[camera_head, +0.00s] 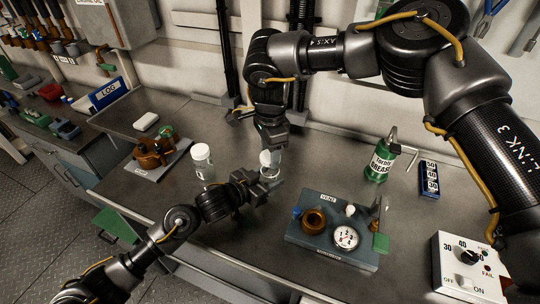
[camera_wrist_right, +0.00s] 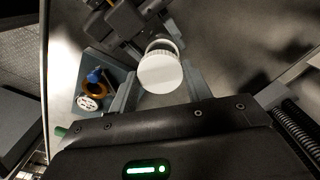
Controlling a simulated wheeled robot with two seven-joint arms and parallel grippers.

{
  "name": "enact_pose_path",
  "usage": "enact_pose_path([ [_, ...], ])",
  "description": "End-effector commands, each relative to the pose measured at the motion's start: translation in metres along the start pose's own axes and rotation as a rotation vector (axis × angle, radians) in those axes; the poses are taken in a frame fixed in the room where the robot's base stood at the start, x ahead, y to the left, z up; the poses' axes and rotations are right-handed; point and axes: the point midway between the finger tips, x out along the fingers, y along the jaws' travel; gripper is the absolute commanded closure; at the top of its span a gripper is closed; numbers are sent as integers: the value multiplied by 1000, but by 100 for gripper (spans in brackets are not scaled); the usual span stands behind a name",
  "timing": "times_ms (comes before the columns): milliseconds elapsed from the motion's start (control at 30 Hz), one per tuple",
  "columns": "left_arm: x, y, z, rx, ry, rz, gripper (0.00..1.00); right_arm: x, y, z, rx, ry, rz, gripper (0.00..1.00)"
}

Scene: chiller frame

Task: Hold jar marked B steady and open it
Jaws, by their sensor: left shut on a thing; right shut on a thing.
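A small clear jar (camera_head: 271,172) with a white lid (camera_head: 265,158) is between my two grippers in the head view. My left gripper (camera_head: 268,180) is low at its side, shut on the jar body. My right gripper (camera_head: 270,148) comes down from above, shut on the lid. In the right wrist view the round white lid (camera_wrist_right: 160,73) sits between the right fingers, with a curved pale rim of the jar (camera_wrist_right: 165,44) showing behind it. I cannot tell whether lid and jar are apart. No letter is readable on this jar.
A grey tray (camera_head: 330,253) with a gauge and a brown ring is at front right. A green grease bottle (camera_head: 381,160), a blue numbered block (camera_head: 429,180) and a control box (camera_head: 466,268) stand farther right.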

Motion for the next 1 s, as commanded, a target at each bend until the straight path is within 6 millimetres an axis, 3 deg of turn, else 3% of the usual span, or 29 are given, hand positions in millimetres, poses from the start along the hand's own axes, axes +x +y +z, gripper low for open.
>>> enact_pose_path([
  [133, 0, 2, 5, 0, -10, 3, 100, -19, 0, 0, 0, 0, -2, 79],
  [367, 0, 2, 5, 0, -10, 4, 100, -22, 0, 0, 0, 0, 0, 79],
  [400, 0, 2, 5, 0, -10, 4, 48, -22, 0, 0, 0, 0, 0, 79],
  [600, 0, 1, 3, 0, -5, 2, 23, -22, 0, 0, 0, 0, 0, 79],
  [867, -1, 0, 1, 0, -2, 1, 23, -22, 0, 1, -1, 0, 0, 79],
  [1000, -12, 0, 2, -1, 0, 0, 23, -21, 0, 0, -1, 0, 0, 79],
])
